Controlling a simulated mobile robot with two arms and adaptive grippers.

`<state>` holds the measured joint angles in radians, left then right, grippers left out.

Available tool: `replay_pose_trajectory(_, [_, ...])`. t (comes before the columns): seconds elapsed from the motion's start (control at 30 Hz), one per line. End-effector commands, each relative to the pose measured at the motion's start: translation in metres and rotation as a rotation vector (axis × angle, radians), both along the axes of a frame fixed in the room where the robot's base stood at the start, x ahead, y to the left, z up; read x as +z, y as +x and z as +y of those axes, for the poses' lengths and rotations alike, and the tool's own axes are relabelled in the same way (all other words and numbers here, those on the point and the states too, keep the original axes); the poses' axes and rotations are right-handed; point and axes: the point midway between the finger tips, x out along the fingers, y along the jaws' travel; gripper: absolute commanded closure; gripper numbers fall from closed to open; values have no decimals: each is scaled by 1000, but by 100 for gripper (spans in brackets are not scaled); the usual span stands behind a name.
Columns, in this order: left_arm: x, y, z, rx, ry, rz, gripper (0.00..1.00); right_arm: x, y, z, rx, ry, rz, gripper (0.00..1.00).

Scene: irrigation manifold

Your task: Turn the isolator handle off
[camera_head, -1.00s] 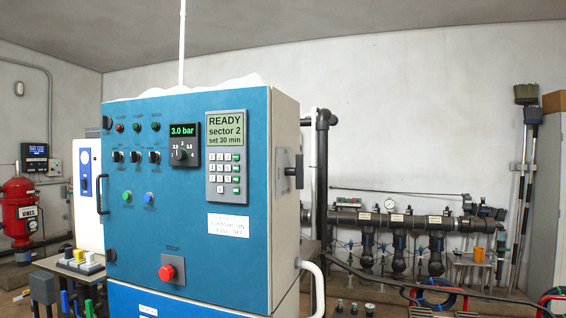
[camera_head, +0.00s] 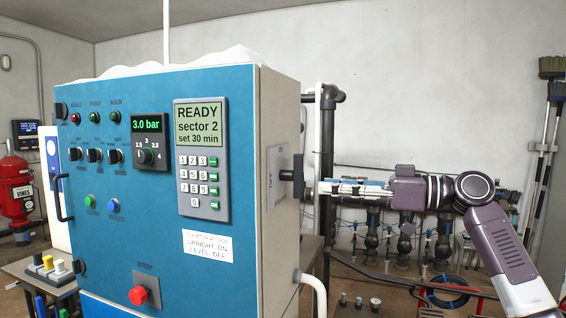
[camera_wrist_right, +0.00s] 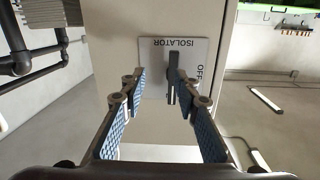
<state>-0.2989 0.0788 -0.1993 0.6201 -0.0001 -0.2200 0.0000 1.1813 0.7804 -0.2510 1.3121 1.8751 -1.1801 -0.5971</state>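The blue control cabinet (camera_head: 145,230) has a grey side panel with the black isolator handle (camera_head: 298,178) on it. The handle's bar stands upright in the head view. In the wrist view the handle (camera_wrist_right: 173,88) projects from a plate marked ISOLATOR and OFF (camera_wrist_right: 152,55). My right gripper (camera_head: 324,187) comes in from the right at handle height. In the wrist view its fingers (camera_wrist_right: 160,80) are open, with the handle between the tips, closer to the right-hand finger. I cannot tell whether that finger touches it. My left gripper is not in view.
A white label (camera_head: 208,245) on the cabinet front reads "upright on, level off". A red stop button (camera_head: 139,295) sits low on the front. Dark pipes (camera_head: 327,130) rise behind the cabinet's right side. A white curved pipe (camera_head: 315,287) juts out below the handle.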

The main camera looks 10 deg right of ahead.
Motion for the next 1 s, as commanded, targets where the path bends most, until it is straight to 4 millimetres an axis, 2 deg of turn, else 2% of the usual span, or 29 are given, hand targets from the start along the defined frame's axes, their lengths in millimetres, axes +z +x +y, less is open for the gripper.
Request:
replay_pose_trajectory(0.03, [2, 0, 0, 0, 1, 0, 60, 16, -10, 1, 18, -7, -26, 71])
replay_pose_trajectory(0.17, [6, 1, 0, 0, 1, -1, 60, 30, -19, 9, 45, -11, -49, 71])
replay_pose_trajectory(0.6, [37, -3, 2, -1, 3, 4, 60, 30, 17, 60, 43, -8, -46, 71])
replay_pose_trajectory(0.77, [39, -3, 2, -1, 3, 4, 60, 28, 23, 68, 42, -8, -46, 71])
replay_pose_trajectory(1.0, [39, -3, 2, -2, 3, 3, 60, 27, 24, 69, 41, -8, -48, 71])
